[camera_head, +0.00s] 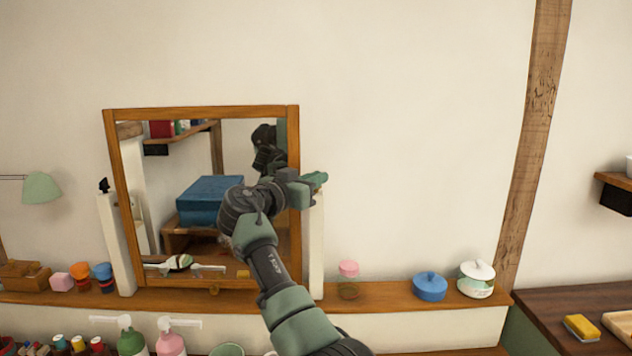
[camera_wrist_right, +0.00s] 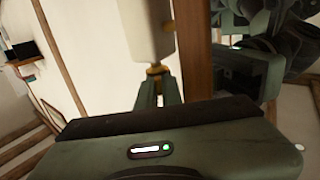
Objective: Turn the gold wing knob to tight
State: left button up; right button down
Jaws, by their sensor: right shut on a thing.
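The gold wing knob (camera_wrist_right: 156,71) shows in the right wrist view, at the end of a cream post (camera_wrist_right: 148,30) beside the wooden mirror frame (camera_wrist_right: 194,60). My right gripper (camera_wrist_right: 158,92) has its two fingers closed on the knob. In the head view my right gripper (camera_head: 312,178) is at the top of the right cream post (camera_head: 316,245), beside the mirror (camera_head: 294,220), and hides the knob. Which way the wings point is too small to tell. My left gripper is in neither view.
The mirror stands on a wooden shelf (camera_head: 390,301). A pink-lidded jar (camera_head: 348,269), a blue pot (camera_head: 430,287) and a white lidded pot (camera_head: 476,280) stand right of it. A black knob (camera_head: 104,186) tops the left post. The wall right of the gripper is bare.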

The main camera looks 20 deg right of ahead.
jog(key=c, duration=1.6)
grip_release()
jog(key=shift+s+d+r, duration=0.1)
jog(key=shift+s, duration=0.15)
jog(key=shift+w, duration=0.1)
